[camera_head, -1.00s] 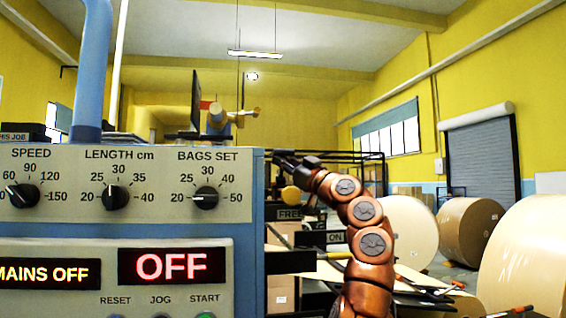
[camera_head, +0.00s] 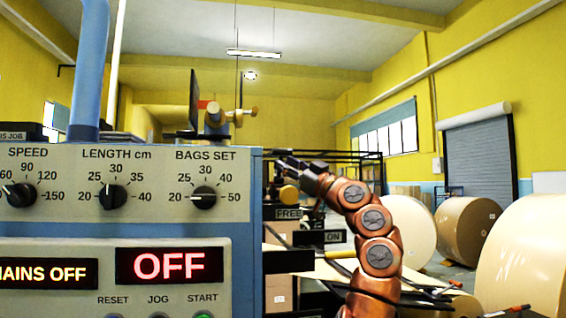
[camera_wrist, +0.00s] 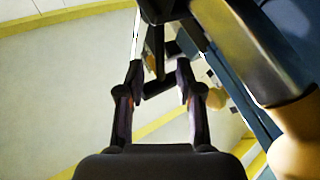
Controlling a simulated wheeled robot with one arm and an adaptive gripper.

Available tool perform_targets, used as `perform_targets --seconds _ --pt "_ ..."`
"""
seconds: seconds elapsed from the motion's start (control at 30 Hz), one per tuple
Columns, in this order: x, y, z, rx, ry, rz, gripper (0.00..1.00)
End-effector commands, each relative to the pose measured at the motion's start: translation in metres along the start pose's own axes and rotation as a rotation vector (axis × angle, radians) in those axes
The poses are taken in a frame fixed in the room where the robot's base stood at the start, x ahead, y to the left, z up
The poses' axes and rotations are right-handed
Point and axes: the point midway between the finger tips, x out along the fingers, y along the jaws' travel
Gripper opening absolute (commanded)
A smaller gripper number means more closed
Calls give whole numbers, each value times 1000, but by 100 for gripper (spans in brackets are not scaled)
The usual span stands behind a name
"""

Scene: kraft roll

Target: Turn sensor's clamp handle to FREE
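The FREE label (camera_head: 288,213) and the ON label (camera_head: 333,236) show on dark plates right of the control panel in the head view. A round tan knob (camera_head: 290,194) sits just above the FREE label; I cannot tell whether it belongs to the clamp handle. My gripper (camera_head: 286,160) is above this knob, beside the panel's right edge. In the wrist view my gripper (camera_wrist: 159,66) has its two fingers apart. A dark upright bar (camera_wrist: 154,45) and a dark crosspiece show between or beyond the fingertips; contact cannot be told. The sensor is not clearly identifiable.
The control panel (camera_head: 125,185) with dials and a red OFF display stands close on the left. Large paper rolls (camera_head: 525,255) stand at the right.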

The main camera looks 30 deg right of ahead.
Motion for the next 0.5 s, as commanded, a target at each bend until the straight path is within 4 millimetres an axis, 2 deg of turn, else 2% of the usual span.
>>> perform_targets --seconds 0.5 --pt "-63 0 -1 -1 1 1 36"
